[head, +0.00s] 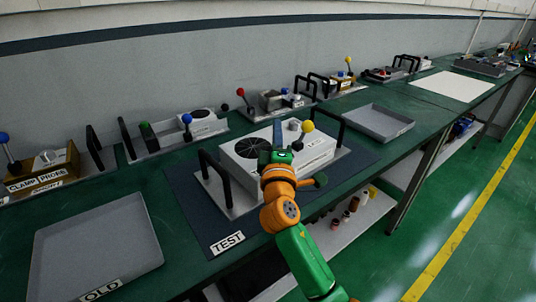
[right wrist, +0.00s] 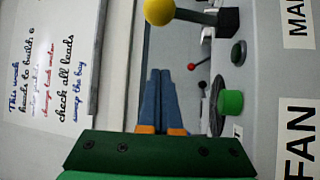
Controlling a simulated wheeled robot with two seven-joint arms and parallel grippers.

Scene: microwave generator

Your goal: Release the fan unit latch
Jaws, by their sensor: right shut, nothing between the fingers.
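The fan unit (head: 308,158) is a white box with a round dark fan grille, on a tray with black handles. A lever with a yellow ball (head: 307,127) stands on it; the ball also shows at the top of the right wrist view (right wrist: 159,12). No part is labelled as a latch. My right gripper (head: 277,130) is over the unit, left of the yellow ball. Its blue fingers (right wrist: 160,72) are together and empty, apart from the ball. A "FAN" label (right wrist: 299,140) and a green knob (right wrist: 231,103) are at the right. My left gripper is out of view.
The tray stands on a dark mat labelled "TEST" (head: 228,243). An empty grey tray marked "OLD" (head: 98,243) is at left, another empty grey tray (head: 379,122) at right. Other units with ball levers line the back of the green bench.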

